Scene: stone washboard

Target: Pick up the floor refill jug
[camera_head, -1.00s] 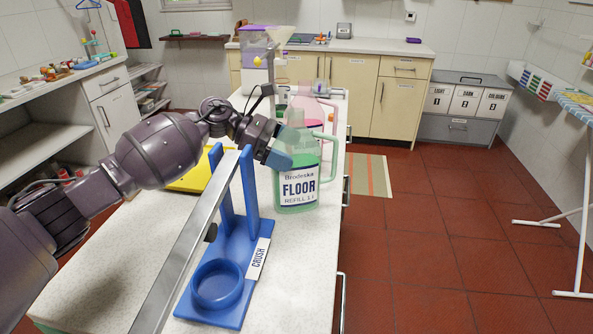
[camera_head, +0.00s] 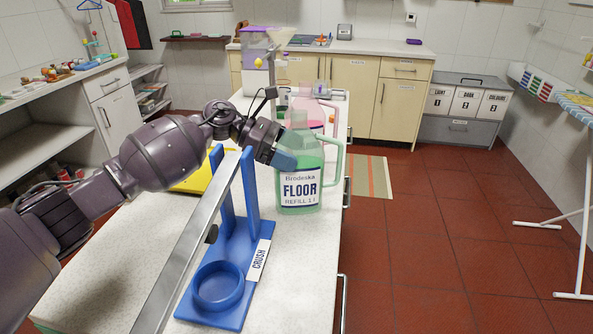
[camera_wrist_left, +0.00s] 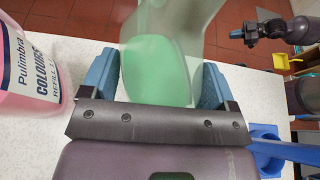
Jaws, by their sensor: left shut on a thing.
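The floor refill jug (camera_head: 300,190) is green and see-through, with a white FLOOR label and a handle on its right. It is upright at the counter's right edge; I cannot tell whether its base touches the counter. My left gripper (camera_head: 284,159) is shut on the jug's upper body from the left. In the left wrist view the jug (camera_wrist_left: 158,70) sits between the two blue fingers of my left gripper (camera_wrist_left: 160,85). My right gripper (camera_wrist_left: 245,34) shows small and dark at the top right of that view; its jaws are unclear.
A pink COLOURS jug (camera_wrist_left: 28,65) stands beside the green jug, behind it in the head view (camera_head: 316,108). The blue CRUSH stand (camera_head: 232,285) with its long metal lever (camera_head: 190,245) is in front on the white counter (camera_head: 110,260). Red floor (camera_head: 430,240) lies open to the right.

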